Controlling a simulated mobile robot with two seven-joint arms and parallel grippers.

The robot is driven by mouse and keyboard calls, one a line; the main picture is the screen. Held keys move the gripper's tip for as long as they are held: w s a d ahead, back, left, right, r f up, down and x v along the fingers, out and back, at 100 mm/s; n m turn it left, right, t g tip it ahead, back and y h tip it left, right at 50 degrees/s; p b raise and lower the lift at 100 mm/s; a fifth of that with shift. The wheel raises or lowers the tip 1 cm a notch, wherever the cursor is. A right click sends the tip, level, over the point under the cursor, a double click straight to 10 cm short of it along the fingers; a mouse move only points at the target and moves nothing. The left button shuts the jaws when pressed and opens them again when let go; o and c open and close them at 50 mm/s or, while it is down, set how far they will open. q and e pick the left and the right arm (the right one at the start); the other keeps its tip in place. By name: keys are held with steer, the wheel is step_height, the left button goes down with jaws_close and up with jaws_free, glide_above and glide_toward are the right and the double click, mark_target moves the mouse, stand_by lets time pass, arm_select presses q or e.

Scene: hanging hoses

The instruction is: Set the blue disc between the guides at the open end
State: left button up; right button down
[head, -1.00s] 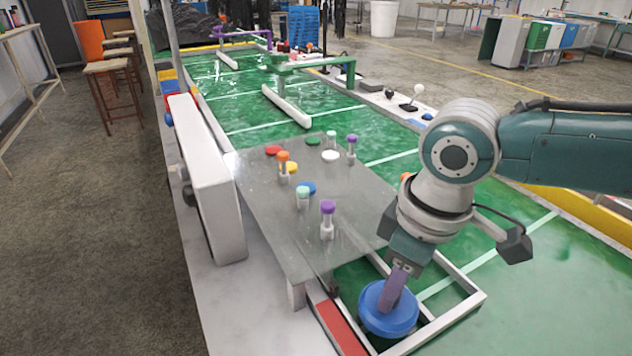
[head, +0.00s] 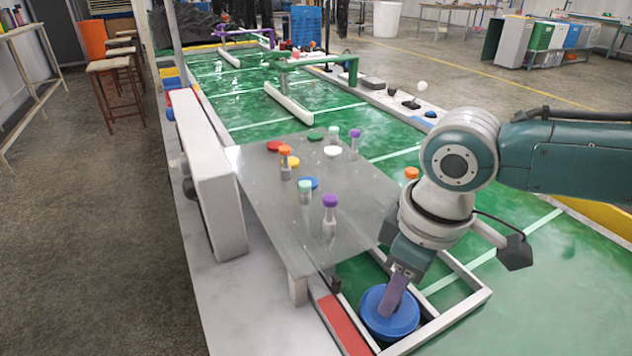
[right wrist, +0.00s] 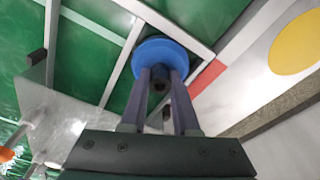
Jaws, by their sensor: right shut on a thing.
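The blue disc (head: 374,318) is at the lower middle of the head view, low over the green surface between white rails. My right gripper (head: 388,308) points down at its middle. In the right wrist view the blue disc (right wrist: 152,52) is at the fingertips, and the fingers (right wrist: 160,84) are shut on a dark central part of it. White guide rails (head: 455,316) run along its right and near sides. I cannot tell whether the disc touches the surface. My left gripper is out of view.
A grey raised plate (head: 262,205) with several coloured-topped pegs and discs stands left of my right arm. A red strip (head: 341,325) lies just left of the disc. A white upright panel (head: 212,180) borders the far left. Green surface to the right is clear.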

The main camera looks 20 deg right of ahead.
steer(key=shift+f, duration=0.25)
steer(key=c, duration=0.6)
jaws_free()
step_height(320, 180, up, 10)
steer(key=s+p, duration=0.1)
steer(key=p, duration=0.2)
steer(key=s+a+r+t+y+p, duration=0.2)
steer(key=s+a+r+p, duration=0.6)
steer(key=s+a+p, duration=0.15)
steer(key=s+d+r+m+h+p, duration=0.3)
steer(key=s+d+r+m+p, duration=0.15)
steer(key=s+d+r, duration=0.2)
steer(key=r+p, duration=2.4)
steer(key=w+r+p, duration=0.1)
steer(key=r+p, duration=1.1)
steer(key=p, duration=0.1)
steer(key=shift+a+r, duration=0.1)
steer(key=shift+r, duration=0.3)
